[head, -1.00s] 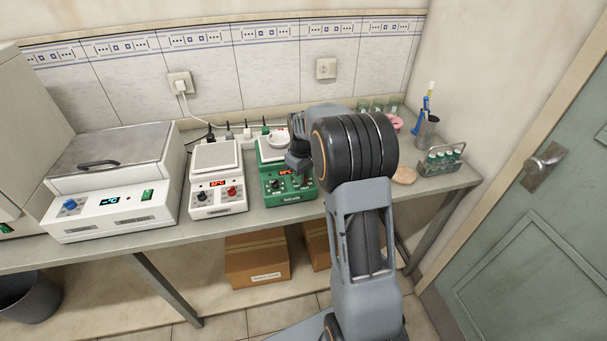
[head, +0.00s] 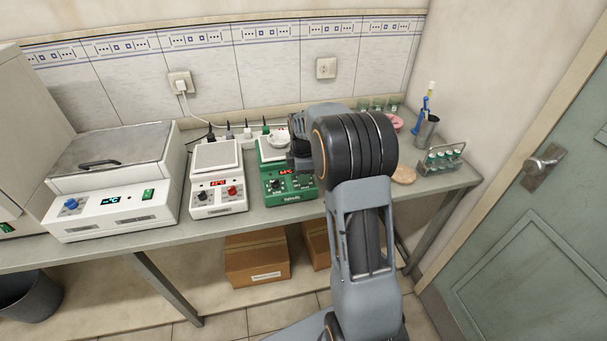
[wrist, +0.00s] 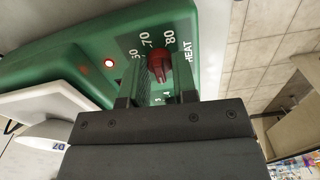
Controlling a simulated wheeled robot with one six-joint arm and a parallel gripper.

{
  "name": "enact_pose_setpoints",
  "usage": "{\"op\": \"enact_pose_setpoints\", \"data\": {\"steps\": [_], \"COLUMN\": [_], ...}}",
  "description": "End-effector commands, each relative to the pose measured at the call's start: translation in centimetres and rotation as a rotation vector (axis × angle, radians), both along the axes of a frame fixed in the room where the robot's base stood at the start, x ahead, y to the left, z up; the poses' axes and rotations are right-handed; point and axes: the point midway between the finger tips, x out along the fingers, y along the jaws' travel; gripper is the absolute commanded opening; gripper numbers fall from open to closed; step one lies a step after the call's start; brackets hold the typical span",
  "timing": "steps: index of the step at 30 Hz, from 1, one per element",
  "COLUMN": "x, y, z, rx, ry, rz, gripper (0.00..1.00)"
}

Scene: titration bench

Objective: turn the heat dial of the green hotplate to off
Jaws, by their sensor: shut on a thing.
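The green hotplate (head: 273,176) stands on the bench with a lit red display on its front. In the wrist view its green panel (wrist: 60,45) shows a red heat dial (wrist: 160,62) beside the word HEAT and a printed scale with 70 and 80. My gripper (wrist: 157,80) is shut on the red dial, one finger on each side. The dial's pointer is too small to read, and part of the scale is hidden by the fingers. In the head view my gripper (head: 298,160) is at the hotplate's right front, and the heat dial is hidden.
A white dish (head: 278,137) sits on the green hotplate's top. A white hotplate (head: 217,178) stands close on the left, with a white water bath (head: 110,185) beyond it. A red lamp (wrist: 109,63) glows on the green panel.

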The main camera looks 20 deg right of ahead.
Motion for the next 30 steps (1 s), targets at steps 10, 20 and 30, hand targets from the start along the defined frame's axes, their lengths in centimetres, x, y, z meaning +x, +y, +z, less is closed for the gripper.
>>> {"op": "enact_pose_setpoints", "data": {"steps": [10,20,30], "x": [-0.26,-0.25,-0.23], "y": [-0.09,-0.1,-0.09], "z": [-0.29,-0.29,-0.28], "rx": [0.001,0.003,0.003], "ry": [0.011,0.011,0.01], "rz": [0.319,0.549,0.664], "gripper": [0.03,0.03,0.03]}}
